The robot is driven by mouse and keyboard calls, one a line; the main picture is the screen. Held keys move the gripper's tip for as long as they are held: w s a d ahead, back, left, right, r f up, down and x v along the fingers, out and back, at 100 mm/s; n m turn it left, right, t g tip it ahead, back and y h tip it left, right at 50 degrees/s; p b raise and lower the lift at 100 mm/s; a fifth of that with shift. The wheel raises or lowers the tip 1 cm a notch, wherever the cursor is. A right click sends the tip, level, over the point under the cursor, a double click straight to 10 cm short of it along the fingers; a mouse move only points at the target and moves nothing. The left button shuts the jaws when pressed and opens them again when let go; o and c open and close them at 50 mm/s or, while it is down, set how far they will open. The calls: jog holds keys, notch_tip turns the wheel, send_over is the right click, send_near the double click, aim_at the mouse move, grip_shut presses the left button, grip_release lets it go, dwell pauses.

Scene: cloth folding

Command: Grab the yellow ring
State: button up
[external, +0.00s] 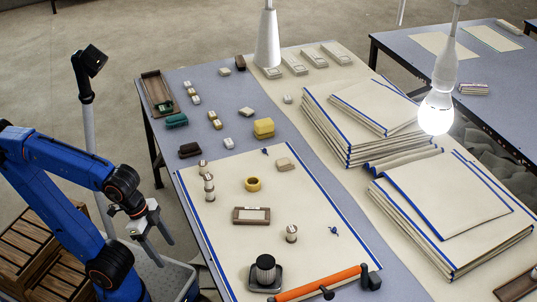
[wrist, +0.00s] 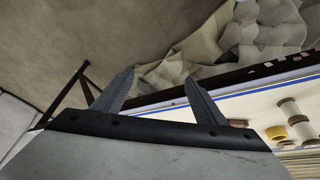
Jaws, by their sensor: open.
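The yellow ring (external: 253,184) lies on the cream cloth (external: 230,235) with blue edges, near the cloth's middle. It also shows in the wrist view as a yellow ring (wrist: 276,133) at the right, beside a spool. My gripper (external: 152,240) hangs off the left side of the table, apart from the ring and lower left of it. In the wrist view my gripper's two fingers (wrist: 155,95) are spread apart with nothing between them.
A framed tray (external: 251,215) lies just below the ring, and a spool (external: 291,233) stands to its lower right. Stacked spools (external: 209,187) stand left of it. A yellow block (external: 263,128) is behind. An orange-handled roller (external: 318,284) lies at the front. Cloth stacks (external: 455,215) fill the right.

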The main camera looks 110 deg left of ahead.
jog(key=w+a+r+n+g, duration=0.2)
jog(key=w+a+r+n, duration=0.45)
jog(key=a, duration=0.25)
notch_tip(320, 180, up, 8)
jog(key=n+g, duration=0.2)
jog(key=n, duration=1.2)
send_over(253, 178)
jog(key=d, duration=0.2)
jog(key=shift+m, duration=0.25)
jog(key=f, duration=1.1)
jog(key=shift+w+f, duration=0.2)
jog(key=shift+f, duration=0.05)
jog(key=shift+w+a+f, duration=0.1)
jog(key=shift+w+f, duration=0.05)
jog(key=shift+f, duration=2.6)
jog(key=c, duration=1.1)
